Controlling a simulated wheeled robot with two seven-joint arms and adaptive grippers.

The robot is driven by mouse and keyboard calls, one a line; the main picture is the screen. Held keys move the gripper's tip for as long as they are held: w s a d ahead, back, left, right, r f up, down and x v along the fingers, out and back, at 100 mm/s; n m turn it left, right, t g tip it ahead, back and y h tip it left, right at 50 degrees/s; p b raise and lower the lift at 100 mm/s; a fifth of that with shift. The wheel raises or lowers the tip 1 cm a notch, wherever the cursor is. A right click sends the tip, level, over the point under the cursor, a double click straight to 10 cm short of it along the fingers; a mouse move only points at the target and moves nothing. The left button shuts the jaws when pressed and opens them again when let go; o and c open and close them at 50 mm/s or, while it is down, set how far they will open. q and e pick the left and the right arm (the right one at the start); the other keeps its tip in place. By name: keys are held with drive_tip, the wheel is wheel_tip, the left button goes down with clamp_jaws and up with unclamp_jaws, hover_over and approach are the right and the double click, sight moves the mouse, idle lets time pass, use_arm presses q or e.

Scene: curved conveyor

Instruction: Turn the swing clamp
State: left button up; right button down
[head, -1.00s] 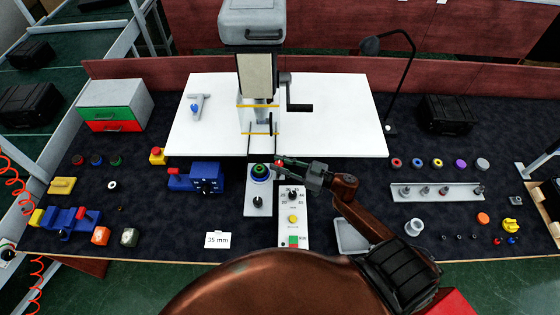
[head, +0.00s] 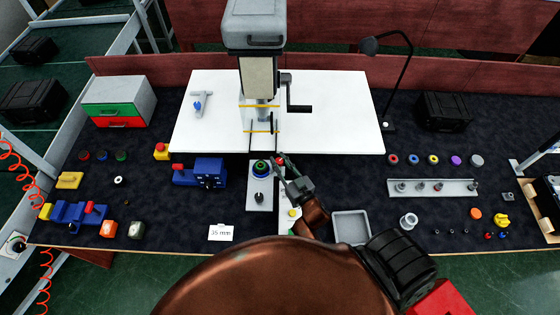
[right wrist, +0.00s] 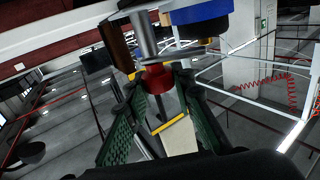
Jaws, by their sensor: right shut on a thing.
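The swing clamp stands in the middle of the bench, in front of the white board. Its round blue and green stack (head: 261,169) sits on a light grey plate (head: 259,183) with a black knob (head: 259,196). Its red tip (head: 280,160) is just right of the stack. My right gripper (head: 284,168) reaches up to this tip from the lower right and is shut on it. In the right wrist view, the red part (right wrist: 158,77) on a metal rod lies between the green finger pads. My left gripper is not in view.
A control panel (head: 291,213) is partly hidden under my right gripper. A blue device (head: 208,172) with a dial stands to the left. A grey tray (head: 351,227) lies to the right. The press (head: 256,30) rises behind, on the white board (head: 335,120).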

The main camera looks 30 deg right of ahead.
drive_tip(key=shift+h, duration=0.3)
drive_tip(key=c, duration=1.6)
unclamp_jaws()
drive_tip(key=s, duration=1.2)
drive_tip(key=shift+s+a, duration=0.1)
drive_tip(key=shift+a, duration=0.1)
